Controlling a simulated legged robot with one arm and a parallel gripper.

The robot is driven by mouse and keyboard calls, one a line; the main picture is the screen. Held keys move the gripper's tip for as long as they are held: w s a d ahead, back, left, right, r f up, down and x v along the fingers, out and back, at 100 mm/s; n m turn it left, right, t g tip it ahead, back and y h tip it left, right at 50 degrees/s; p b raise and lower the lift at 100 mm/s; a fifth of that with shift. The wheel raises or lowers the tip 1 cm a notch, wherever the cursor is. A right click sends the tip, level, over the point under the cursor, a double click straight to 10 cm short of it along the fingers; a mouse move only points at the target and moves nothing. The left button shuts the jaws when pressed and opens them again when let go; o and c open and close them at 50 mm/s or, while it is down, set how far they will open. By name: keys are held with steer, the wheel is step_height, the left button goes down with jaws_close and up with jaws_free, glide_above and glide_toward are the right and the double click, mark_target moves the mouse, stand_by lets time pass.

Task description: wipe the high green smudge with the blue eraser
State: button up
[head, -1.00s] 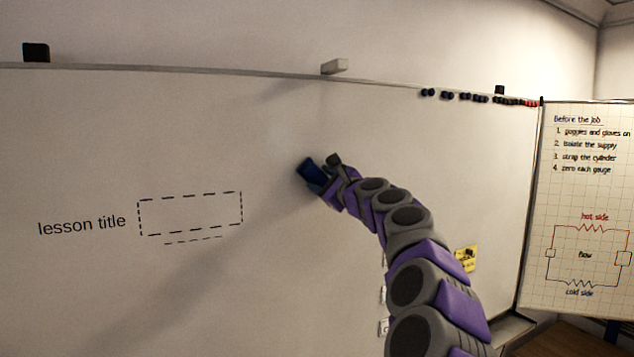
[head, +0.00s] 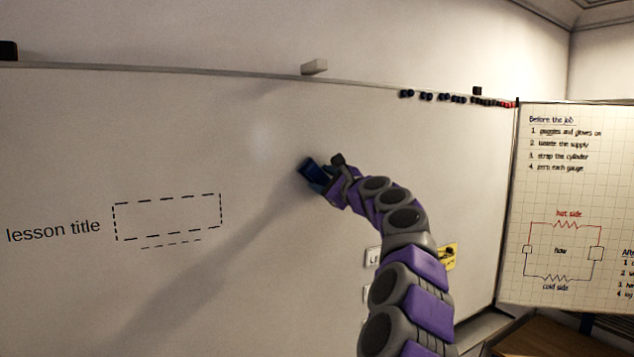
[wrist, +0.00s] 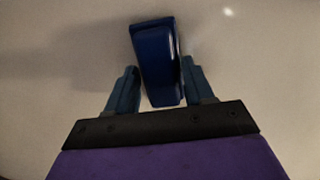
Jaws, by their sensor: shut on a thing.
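The blue eraser (head: 312,170) is held at the tip of my arm, in front of the whiteboard (head: 90,130). In the wrist view the eraser (wrist: 156,62) sits between the two fingers of my gripper (wrist: 160,92), its long side pointing away from the palm. My gripper (head: 325,177) is shut on it. I cannot tell whether the eraser touches the board. No green smudge shows in either view; the board around the eraser looks bare, with a faint pale patch up and left of it.
A printed "lesson title" and a dashed box (head: 167,217) are on the board at left. A pale block (head: 314,67) and several dark and red magnets (head: 455,98) line the top edge. A flip chart (head: 565,200) stands at right. A yellow note (head: 447,256) is behind my arm.

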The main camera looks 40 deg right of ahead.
steer(key=d, duration=0.2)
steer(key=s+d, duration=0.1)
steer(key=d, duration=0.1)
steer(key=shift+d, duration=0.2)
stand_by(0.3)
steer(key=shift+a, duration=0.1)
steer(key=shift+w+a+b, duration=0.25)
steer(key=shift+a+b, duration=0.05)
steer(key=shift+a, duration=0.8)
steer(key=shift+w+a+b, duration=0.3)
steer(key=shift+a, duration=0.8)
steer(key=shift+w+a+b, duration=0.25)
steer(key=shift+a+b, duration=0.05)
steer(key=shift+a, duration=0.8)
steer(key=shift+w+a+p, duration=0.1)
steer(key=shift+w+a, duration=0.2)
steer(key=shift+a, duration=0.85)
steer(key=shift+w+a+p, duration=0.1)
steer(key=shift+w+a, duration=0.2)
steer(key=shift+a, duration=0.8)
steer(key=shift+w+a+p, duration=0.1)
steer(key=shift+w+a, duration=0.2)
steer(key=shift+a, duration=0.85)
